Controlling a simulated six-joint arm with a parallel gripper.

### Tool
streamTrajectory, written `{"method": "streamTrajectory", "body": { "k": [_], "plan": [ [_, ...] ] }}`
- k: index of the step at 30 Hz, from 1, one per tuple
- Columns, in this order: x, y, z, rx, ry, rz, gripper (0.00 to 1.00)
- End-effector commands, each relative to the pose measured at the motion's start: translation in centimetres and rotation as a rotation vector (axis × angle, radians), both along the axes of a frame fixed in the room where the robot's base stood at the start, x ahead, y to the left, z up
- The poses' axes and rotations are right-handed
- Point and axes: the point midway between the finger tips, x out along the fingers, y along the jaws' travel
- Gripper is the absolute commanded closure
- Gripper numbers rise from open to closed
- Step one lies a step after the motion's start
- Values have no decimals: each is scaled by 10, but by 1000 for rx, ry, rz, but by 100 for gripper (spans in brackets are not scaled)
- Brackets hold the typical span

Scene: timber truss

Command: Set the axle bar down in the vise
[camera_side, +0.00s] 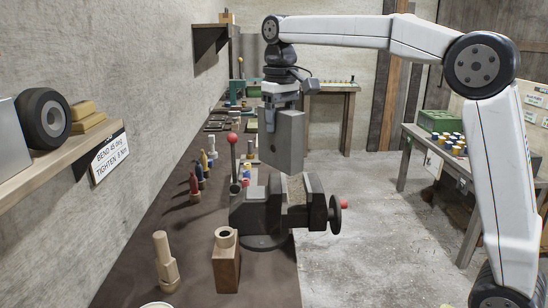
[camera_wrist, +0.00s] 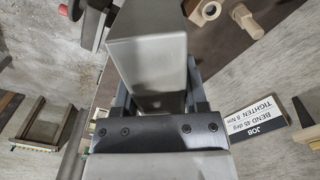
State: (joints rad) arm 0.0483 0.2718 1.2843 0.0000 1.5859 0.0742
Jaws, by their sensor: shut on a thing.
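The axle bar (camera_side: 282,142) is a grey rectangular block hanging upright below my gripper (camera_side: 281,100). My gripper is shut on its upper end. In the wrist view the bar (camera_wrist: 148,55) fills the upper middle, between the fingers of my gripper (camera_wrist: 158,98). The dark vise (camera_side: 262,212) stands on the bench, with a round handwheel on its right. In the side view the bar's lower end shows just above the vise jaws; the depth between them is hard to judge. In the wrist view only part of the vise (camera_wrist: 92,22) shows, and the bar hides the rest.
A red-knobbed lever (camera_side: 233,140) rises left of the vise. Several coloured tools (camera_side: 200,177) stand along the brown bench (camera_side: 150,225). A wooden block with a hole (camera_side: 226,262) and a wooden peg (camera_side: 165,262) stand in front. A shelf (camera_side: 75,150) juts from the left wall.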

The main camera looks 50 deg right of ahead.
Motion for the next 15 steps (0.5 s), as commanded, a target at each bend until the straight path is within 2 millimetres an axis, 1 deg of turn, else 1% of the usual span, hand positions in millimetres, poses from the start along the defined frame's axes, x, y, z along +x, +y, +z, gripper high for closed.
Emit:
{"method": "streamTrajectory", "body": {
  "k": [1,6,15],
  "plan": [
    [7,-7,1,-1,-4,-33,100],
    [25,-32,4,-1,-4,-155,100],
    [53,-81,3,0,-4,-377,100]
  ]
}}
